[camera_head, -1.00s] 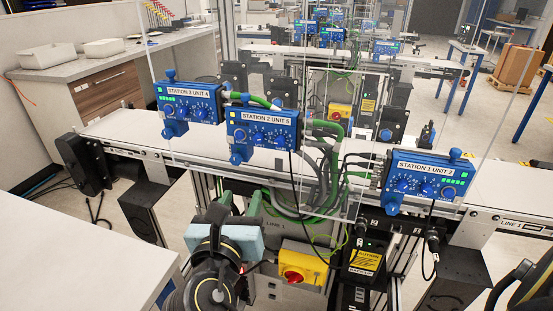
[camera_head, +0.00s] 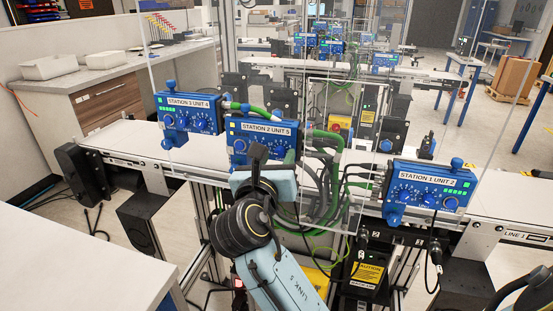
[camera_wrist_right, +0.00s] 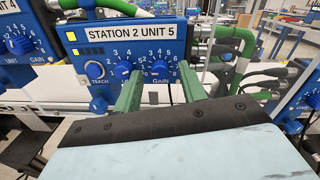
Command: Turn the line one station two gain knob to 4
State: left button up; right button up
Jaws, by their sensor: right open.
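The blue box labelled Station 2 Unit 5 (camera_head: 260,126) stands above the belt in the middle of the head view. In the right wrist view, its face (camera_wrist_right: 99,62) shows a teach button (camera_wrist_right: 95,70), a middle knob (camera_wrist_right: 122,70) and the gain knob (camera_wrist_right: 159,70) with a printed number scale. My right gripper (camera_wrist_right: 160,82) is open, with its green fingers on either side of the gain knob; contact cannot be told. The knob's exact setting is too small to read. In the head view, my right gripper (camera_head: 264,160) hides the box's lower part. My left gripper is out of view.
The Station 3 Unit 4 box (camera_head: 188,112) is to the left and the Station 1 Unit 2 box (camera_head: 428,187) to the right. Green hoses (camera_head: 325,140) and a clear panel (camera_head: 335,190) stand close on the right. A white table (camera_head: 90,260) is at lower left.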

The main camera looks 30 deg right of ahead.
jog(key=shift+w+d, duration=0.2)
jog(key=shift+d, duration=0.05)
grip_shut()
